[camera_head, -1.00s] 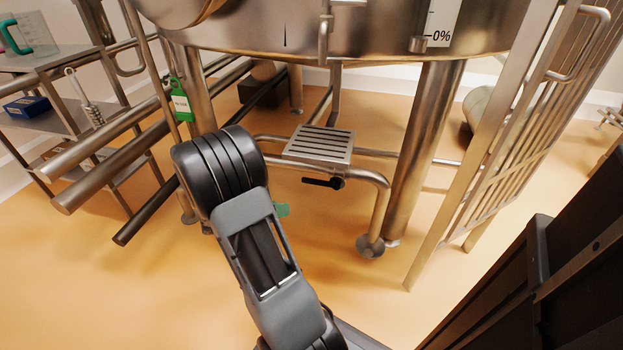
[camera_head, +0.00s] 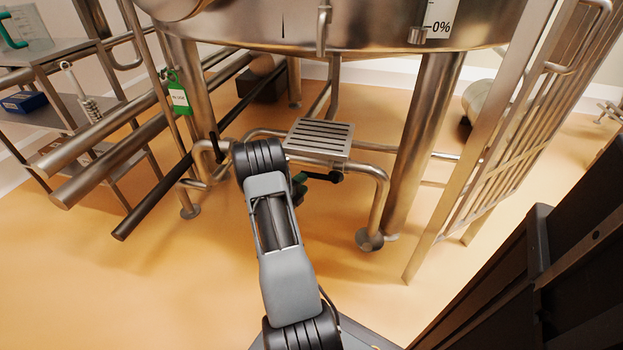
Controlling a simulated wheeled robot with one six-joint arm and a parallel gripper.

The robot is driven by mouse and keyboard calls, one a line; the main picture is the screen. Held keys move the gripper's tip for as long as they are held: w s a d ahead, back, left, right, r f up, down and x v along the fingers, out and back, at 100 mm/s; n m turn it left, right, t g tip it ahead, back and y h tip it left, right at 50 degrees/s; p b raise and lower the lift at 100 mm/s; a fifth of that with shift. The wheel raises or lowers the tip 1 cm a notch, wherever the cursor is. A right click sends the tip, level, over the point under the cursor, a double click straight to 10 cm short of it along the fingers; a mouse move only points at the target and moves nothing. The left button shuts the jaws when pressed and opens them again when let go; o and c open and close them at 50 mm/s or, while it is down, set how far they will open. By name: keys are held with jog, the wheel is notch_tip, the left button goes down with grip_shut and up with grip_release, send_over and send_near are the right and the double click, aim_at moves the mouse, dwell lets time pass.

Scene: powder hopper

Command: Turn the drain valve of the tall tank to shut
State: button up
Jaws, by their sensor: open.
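The steel tank (camera_head: 370,32) stands on legs at the top of the view; only its lower part shows. Under it, beside the grated step, a valve with a black lever (camera_head: 320,177) sits by a bent steel pipe. The lever lies roughly level, pointing left. Another dark upright handle (camera_head: 215,147) stands on piping further left; I cannot tell which valve belongs to the tank's drain. My gripper (camera_head: 300,186) is open, mostly hidden behind my arm, with greenish finger parts showing at the lever's left end. I cannot tell whether it touches the lever.
A grated steel step (camera_head: 319,138) is just above the lever. A tank leg (camera_head: 425,130) and a barred steel gate (camera_head: 500,150) stand to the right. Thick pipes (camera_head: 110,165) and a shelf rack fill the left. A green tag (camera_head: 178,92) hangs there.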

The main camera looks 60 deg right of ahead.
aim_at(311, 175)
jog(key=shift+s+d+b, duration=0.15)
jog(key=shift+d+b, duration=0.2)
jog(key=shift+d, duration=1.15)
jog(key=shift+s+d+b, duration=0.1)
jog(key=shift+d+b, duration=0.25)
jog(key=shift+d, duration=1.15)
grip_shut()
